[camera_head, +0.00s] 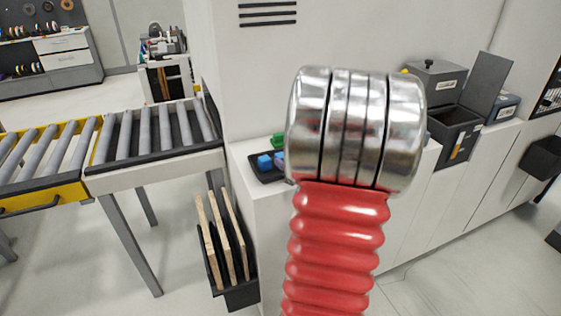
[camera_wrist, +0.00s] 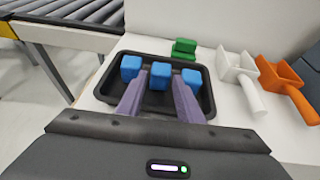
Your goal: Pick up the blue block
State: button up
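Several small blue blocks lie in a black tray in the wrist view: a left block (camera_wrist: 130,68), a middle block (camera_wrist: 160,75) and a right block (camera_wrist: 191,78). The tray (camera_wrist: 207,100) has a low rim. My gripper (camera_wrist: 160,92) is open, its two purple fingers apart and reaching over the tray's near side. The middle block shows between the fingertips; whether they touch it I cannot tell. In the head view, a blue block (camera_head: 264,162) shows in the tray (camera_head: 268,180); my red and metal arm hides the rest, and the gripper is hidden there.
A green object (camera_wrist: 184,48) stands behind the tray. A white scoop (camera_wrist: 240,80) and an orange scoop (camera_wrist: 285,85) lie to its right. A roller conveyor (camera_head: 150,135) is at left, with wooden boards (camera_head: 222,240) in a rack below. Dark bins (camera_head: 455,130) stand at right.

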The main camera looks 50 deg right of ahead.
jog(key=shift+x, duration=2.55)
jog(key=shift+r, duration=0.1)
jog(key=shift+c, duration=0.2)
jog(key=c, duration=0.6)
